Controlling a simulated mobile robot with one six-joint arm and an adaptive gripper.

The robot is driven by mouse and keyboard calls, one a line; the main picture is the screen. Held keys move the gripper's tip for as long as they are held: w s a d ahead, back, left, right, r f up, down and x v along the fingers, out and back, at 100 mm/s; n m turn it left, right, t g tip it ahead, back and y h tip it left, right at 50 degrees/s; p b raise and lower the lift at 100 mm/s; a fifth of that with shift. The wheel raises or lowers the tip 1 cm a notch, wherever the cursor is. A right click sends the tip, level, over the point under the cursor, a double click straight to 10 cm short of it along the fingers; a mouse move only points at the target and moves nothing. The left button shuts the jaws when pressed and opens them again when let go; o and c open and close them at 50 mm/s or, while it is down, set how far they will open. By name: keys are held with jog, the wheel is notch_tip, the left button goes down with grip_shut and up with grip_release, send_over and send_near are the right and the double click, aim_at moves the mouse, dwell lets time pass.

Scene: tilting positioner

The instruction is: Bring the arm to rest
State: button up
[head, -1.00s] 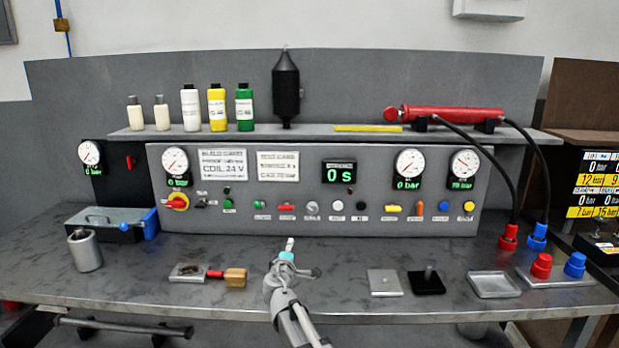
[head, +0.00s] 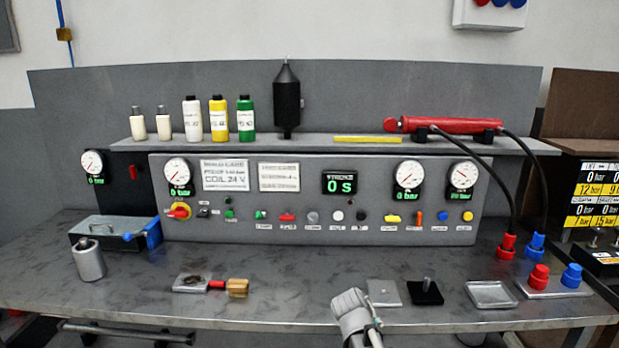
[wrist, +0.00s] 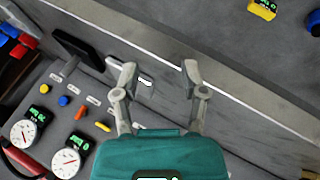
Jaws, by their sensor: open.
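In the head view a grey part of my arm (head: 355,318) shows at the bottom edge, right of centre, in front of the bench. My gripper cannot be made out there. In the wrist view my gripper (wrist: 159,75) is open, its two grey fingers spread wide with nothing between them. Its teal body fills the lower middle of that view. Behind the fingers lies a tilted grey surface with gauges (wrist: 66,162) and small coloured buttons at lower left.
The bench (head: 130,290) carries a grey cylinder (head: 88,260), a plate with a wooden-handled tool (head: 237,288), a black square with a peg (head: 425,292), an empty tray (head: 491,294) and red and blue caps (head: 540,276). The control panel (head: 320,225) stands behind. The bench middle is clear.

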jog(key=s+f+m+g+y+p, duration=0.1)
jog(key=s+g+y, duration=0.3)
jog(key=s, duration=0.8)
jog(key=shift+s+m+g+y+p, duration=0.25)
jog(key=shift+m+g+y+p, duration=0.2)
jog(key=shift+m, duration=0.35)
